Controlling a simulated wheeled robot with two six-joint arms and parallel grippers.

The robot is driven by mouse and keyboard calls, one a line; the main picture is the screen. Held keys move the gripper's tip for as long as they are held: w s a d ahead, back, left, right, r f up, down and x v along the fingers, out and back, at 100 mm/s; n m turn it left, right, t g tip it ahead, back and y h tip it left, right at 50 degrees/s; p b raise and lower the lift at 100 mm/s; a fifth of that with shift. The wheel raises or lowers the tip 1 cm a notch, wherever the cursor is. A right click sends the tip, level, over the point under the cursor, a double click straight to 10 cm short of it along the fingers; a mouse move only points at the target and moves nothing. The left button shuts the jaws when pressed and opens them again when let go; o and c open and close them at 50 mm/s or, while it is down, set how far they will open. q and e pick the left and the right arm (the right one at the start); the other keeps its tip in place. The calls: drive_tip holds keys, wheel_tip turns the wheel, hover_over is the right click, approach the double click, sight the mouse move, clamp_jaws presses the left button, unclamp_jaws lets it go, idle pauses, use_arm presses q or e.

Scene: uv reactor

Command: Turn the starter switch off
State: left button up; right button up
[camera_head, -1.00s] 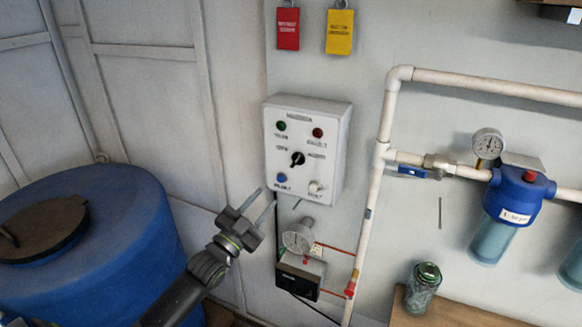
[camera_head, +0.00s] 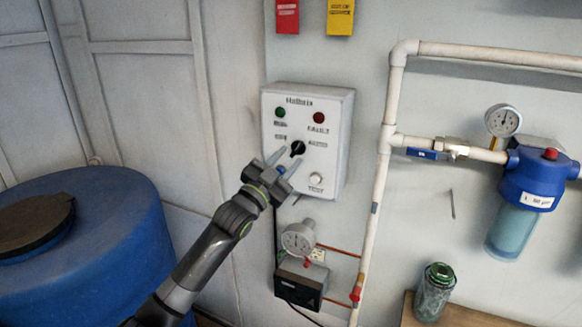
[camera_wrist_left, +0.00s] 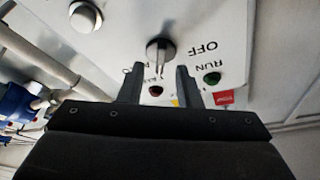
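The starter switch is a black rotary knob (camera_head: 297,148) in the middle of a white control box (camera_head: 345,125) on the wall. It also shows in the left wrist view (camera_wrist_left: 159,50), upside down, with "OFF" lettered beside it. Its narrow grip lies near the gap between my fingers. My left gripper (camera_head: 286,161) is open and empty, just in front of the box at the knob's lower left. In the left wrist view my left gripper (camera_wrist_left: 159,72) has a finger on each side of the knob's line. Contact cannot be told. My right gripper is not in view.
A white pipe (camera_head: 376,200) runs at right. A blue tank (camera_head: 120,240) stands left; a gauge (camera_head: 298,239) is below.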

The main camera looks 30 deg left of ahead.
sight(297, 149)
use_arm(q)
drive_tip(key=shift+b+x, duration=0.45)
drive_tip(key=shift+x, duration=0.55)
clamp_jaws()
